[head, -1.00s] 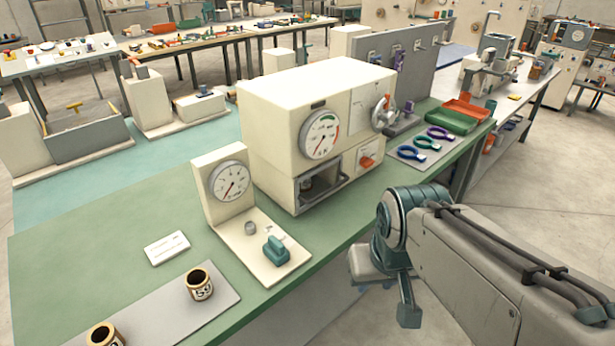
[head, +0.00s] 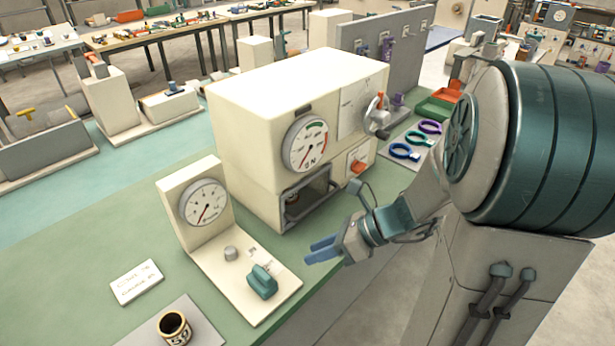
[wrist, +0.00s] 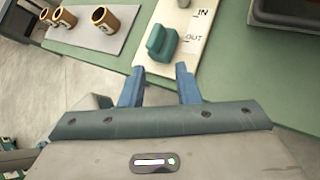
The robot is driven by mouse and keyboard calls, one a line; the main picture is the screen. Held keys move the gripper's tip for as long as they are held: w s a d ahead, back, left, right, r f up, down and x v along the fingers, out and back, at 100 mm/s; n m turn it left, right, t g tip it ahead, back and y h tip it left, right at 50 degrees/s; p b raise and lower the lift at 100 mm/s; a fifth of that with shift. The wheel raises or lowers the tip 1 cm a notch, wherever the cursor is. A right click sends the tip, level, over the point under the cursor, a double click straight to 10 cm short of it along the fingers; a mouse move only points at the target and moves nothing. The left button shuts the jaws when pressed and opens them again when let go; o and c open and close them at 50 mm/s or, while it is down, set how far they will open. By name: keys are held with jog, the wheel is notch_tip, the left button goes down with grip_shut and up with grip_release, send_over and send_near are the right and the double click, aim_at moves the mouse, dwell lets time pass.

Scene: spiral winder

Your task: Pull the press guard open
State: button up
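The press (head: 255,135) is a cream box on the green bench, with a round dial on its front. Below the dial is a dark opening framed in grey (head: 307,197), with a small brown item (head: 291,197) inside. I cannot tell from here how the guard at this opening stands. My gripper (head: 318,250) is in front of the press, below and slightly right of the opening, with blue fingers pointing left. In the wrist view my gripper (wrist: 159,78) has its fingers apart with nothing between them. It touches nothing that I can see.
A cream gauge stand (head: 205,215) with a teal handle (head: 262,281) is left of my gripper; the handle also shows in the wrist view (wrist: 161,43). A numbered cup (head: 174,329) is at the front. Coloured rings (head: 404,151) lie right of the press, near a green tray (head: 433,107).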

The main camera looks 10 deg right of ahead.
jog(key=w+d+f+m+t+y, duration=0.15)
jog(key=w+d+m+t, duration=0.3)
jog(key=m, duration=0.55)
jog(key=m+t+h, duration=0.3)
jog(key=m+t, duration=0.3)
jog(key=m, duration=0.5)
send_near(321, 200)
jog(key=shift+g, duration=0.25)
jog(key=x, duration=1)
jog(key=shift+w+f+p, duration=0.15)
jog(key=shift+p, duration=0.25)
grip_shut()
